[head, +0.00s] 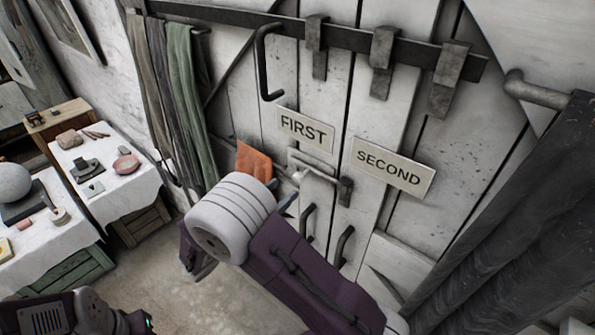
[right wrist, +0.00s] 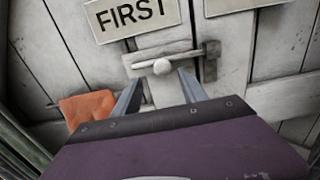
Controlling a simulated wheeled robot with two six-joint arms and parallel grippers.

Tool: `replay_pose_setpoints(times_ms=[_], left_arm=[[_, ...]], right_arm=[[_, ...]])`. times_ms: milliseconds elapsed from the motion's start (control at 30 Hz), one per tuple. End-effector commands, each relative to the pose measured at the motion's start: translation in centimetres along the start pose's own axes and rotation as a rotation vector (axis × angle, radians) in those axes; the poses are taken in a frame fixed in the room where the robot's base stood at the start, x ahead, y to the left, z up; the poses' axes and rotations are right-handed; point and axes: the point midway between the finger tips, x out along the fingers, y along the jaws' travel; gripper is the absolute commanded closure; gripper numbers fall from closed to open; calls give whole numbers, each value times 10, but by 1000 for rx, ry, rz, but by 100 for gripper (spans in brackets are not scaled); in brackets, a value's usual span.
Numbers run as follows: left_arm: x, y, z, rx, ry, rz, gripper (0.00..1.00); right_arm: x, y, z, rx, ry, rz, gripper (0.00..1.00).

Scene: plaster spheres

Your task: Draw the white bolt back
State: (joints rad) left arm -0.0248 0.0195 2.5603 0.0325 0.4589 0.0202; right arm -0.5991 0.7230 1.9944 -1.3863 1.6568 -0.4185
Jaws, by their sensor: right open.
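The white bolt (head: 316,173) is a pale rod lying across the plank doors, below the FIRST sign (head: 305,129). It also shows in the right wrist view (right wrist: 185,56). Its round white knob (right wrist: 161,67) sits toward the left part of the rod. The rod's right end reaches a dark bracket (right wrist: 210,61). My right gripper (right wrist: 159,74) is open, with its two fingers pointing at the doors on either side of the knob in the picture; I see no contact. In the head view my purple and white right arm hides most of this gripper (head: 289,201). My left gripper is not seen.
A SECOND sign (head: 392,168) hangs right of the bolt. Dark pull handles (head: 343,246) are below it, and an orange cloth (head: 254,161) hangs to its left. Draped tables (head: 121,197) stand at left. A dark curtain (head: 505,235) hangs at right.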

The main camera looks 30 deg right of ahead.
Motion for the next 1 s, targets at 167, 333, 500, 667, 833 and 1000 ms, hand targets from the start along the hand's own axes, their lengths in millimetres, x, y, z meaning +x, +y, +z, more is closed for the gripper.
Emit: replay_pose_setpoints(times_ms=[167,333,500,667,833,1000], left_arm=[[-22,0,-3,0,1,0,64],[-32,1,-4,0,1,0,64],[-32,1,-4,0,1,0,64],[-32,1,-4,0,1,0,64],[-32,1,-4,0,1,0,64],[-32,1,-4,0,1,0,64]], right_arm=[[40,-2,6,-2,0,-7,50],[65,-2,3,0,2,-5,50],[72,-1,1,1,3,-2,50],[72,-1,0,2,3,-2,50],[72,-1,0,2,3,-3,94],[72,-1,0,2,3,-3,100]])
